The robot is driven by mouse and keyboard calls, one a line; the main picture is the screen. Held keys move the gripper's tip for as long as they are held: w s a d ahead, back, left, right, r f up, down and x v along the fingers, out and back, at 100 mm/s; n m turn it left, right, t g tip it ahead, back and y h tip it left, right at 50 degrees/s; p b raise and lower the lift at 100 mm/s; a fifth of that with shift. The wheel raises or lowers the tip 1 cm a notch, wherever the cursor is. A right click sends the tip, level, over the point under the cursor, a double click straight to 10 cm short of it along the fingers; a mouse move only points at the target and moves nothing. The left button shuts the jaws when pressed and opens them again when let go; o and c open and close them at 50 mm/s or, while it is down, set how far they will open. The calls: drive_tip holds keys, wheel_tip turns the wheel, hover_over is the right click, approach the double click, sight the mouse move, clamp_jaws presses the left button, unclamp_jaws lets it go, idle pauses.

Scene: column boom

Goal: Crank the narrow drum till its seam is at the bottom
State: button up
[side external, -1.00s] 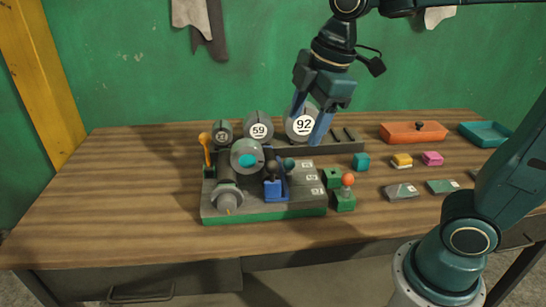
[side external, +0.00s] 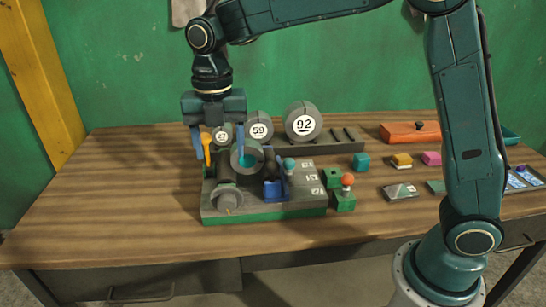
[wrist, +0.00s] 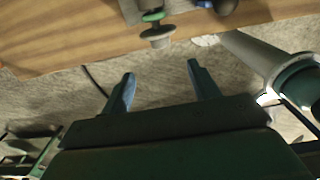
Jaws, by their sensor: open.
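A fixture (side external: 265,210) with a dark top and green base stands on the bench. It carries a grey drum (side external: 236,158) with a teal core and a smaller grey stepped part (side external: 228,198) in front. Three grey drums with white number labels stand on a rail behind: the smallest (side external: 222,134), one marked 59 (side external: 259,126) and the largest, marked 92 (side external: 303,122). I cannot tell which is the narrow drum, and no seam is clear. An orange handle (side external: 207,148) stands at the fixture's left. My gripper (side external: 219,154) is open, fingers pointing down around the handle's area; contact is unclear.
Small blocks, an orange box (side external: 400,133) and flat plates lie farther right. The bench's left side is clear.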

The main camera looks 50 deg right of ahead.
sight(226, 198)
drive_tip(key=shift+f, duration=0.15)
wheel_tip(226, 198, down, 14)
drive_tip(key=shift+r, duration=0.25)
idle(0.6)
drive_tip(key=c, duration=1)
